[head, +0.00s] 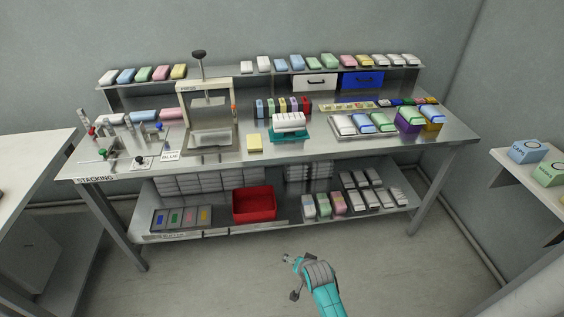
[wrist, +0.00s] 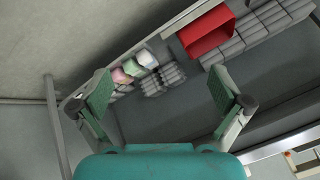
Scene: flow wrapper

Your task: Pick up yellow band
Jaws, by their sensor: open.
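I cannot tell for certain which thing is the yellow band. Yellow candidates in the head view are a flat yellow block (head: 255,143) at the bench's front middle, a yellow piece in a row of upright coloured pieces (head: 283,107) behind it, and a long yellowish strip (head: 347,107) right of centre. None of these shows clearly in the wrist view. My gripper (head: 289,276) is low in front of the bench, apart from everything. In the wrist view my gripper (wrist: 160,88) has its fingers wide apart with nothing between them.
The steel bench (head: 350,152) has a press (head: 208,115) at left and a teal tray (head: 290,134) mid-bench. A red bin (head: 254,204) is on the lower shelf; it also shows in the wrist view (wrist: 206,32). The floor in front of the bench is clear. A side shelf (head: 520,178) is at right.

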